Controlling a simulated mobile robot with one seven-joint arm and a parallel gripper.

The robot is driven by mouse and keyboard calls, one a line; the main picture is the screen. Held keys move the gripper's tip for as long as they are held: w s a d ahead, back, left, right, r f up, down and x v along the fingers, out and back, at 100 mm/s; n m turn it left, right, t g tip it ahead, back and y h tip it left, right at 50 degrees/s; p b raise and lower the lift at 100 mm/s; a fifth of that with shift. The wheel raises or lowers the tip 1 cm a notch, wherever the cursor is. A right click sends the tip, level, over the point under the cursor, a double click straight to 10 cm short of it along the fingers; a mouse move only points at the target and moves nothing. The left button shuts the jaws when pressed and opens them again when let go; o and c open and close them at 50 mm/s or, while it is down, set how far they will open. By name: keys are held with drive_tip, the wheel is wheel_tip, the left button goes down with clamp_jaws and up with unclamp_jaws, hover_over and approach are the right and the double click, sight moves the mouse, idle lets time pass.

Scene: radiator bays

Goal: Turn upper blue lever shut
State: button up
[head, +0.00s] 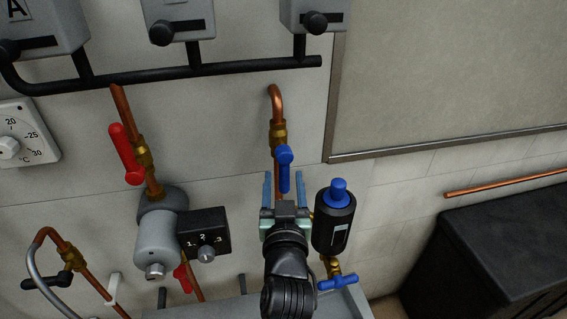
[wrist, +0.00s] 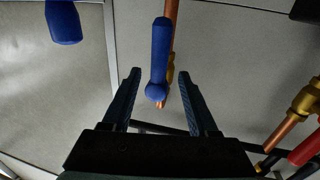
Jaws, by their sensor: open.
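The upper blue lever (head: 285,168) sits on a brass valve (head: 279,136) in a vertical copper pipe, in the middle of the head view. It points down, roughly in line with the pipe. In the wrist view the lever (wrist: 160,55) stands upright in the picture in front of the pipe, its rounded end low. My gripper (head: 285,181) is open just below and around the lever's lower part. In the wrist view my gripper's fingertips (wrist: 159,76) lie one on each side of the lever, with gaps on both sides. I cannot tell the exact depth between fingers and lever.
A black cylinder (head: 335,222) with a blue knob (head: 339,190) stands close right of my gripper, with a lower blue handle (head: 338,282) beneath. Left are a red lever (head: 126,154), a grey pump (head: 158,238) and a black dial box (head: 204,235).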

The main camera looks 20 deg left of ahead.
sight(284, 173)
drive_tip(key=shift+p+x, duration=0.3)
drive_tip(key=shift+x, duration=1.9)
drive_tip(key=shift+d, duration=0.1)
clamp_jaws()
